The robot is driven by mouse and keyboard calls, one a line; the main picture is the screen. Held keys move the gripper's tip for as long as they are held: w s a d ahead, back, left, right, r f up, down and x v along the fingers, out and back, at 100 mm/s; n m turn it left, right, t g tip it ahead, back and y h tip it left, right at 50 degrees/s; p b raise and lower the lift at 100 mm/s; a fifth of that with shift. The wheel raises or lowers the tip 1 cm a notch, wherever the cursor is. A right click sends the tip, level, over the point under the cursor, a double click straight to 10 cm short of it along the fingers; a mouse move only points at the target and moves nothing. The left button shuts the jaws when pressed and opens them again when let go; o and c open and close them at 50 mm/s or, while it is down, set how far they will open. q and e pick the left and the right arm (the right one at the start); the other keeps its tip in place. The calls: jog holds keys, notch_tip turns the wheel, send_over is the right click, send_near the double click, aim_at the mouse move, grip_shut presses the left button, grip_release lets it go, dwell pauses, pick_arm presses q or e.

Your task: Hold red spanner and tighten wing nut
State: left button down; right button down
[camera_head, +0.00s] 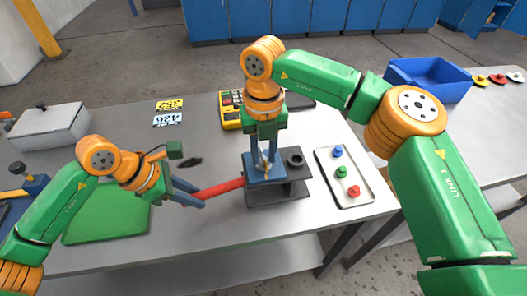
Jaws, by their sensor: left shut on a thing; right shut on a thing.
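The red spanner (224,187) lies nearly level above the grey table, its far end against the dark valve stand (280,192). My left gripper (202,194) is shut on the spanner's left end. My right gripper (265,172) points down over the stand from above. It is shut on a small pale metal part, which looks like the wing nut (264,161). The fingers hide much of the nut and the valve around it. How the spanner's far end meets the stand is not clear.
A white tray (353,201) with blue, green and red knobs stands right of the valve. A yellow meter (231,118) is behind it. A green mat (105,226), a grey box (48,130) and number plates (168,119) are left. A blue bin (430,74) is far right.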

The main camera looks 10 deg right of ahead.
jog(key=c, duration=0.6)
grip_release()
notch_tip(320, 180, up, 12)
jog(key=shift+r, duration=0.1)
pick_arm(q)
jog(key=c, duration=0.7)
grip_release()
notch_tip(320, 180, up, 7)
jog(key=p, duration=0.4)
jog(key=shift+r+p, duration=0.1)
jog(key=shift+p, duration=0.25)
pick_arm(e)
notch_tip(320, 180, up, 4)
jog(key=r, duration=0.1)
send_over(263, 158)
jog(key=shift+f, duration=0.35)
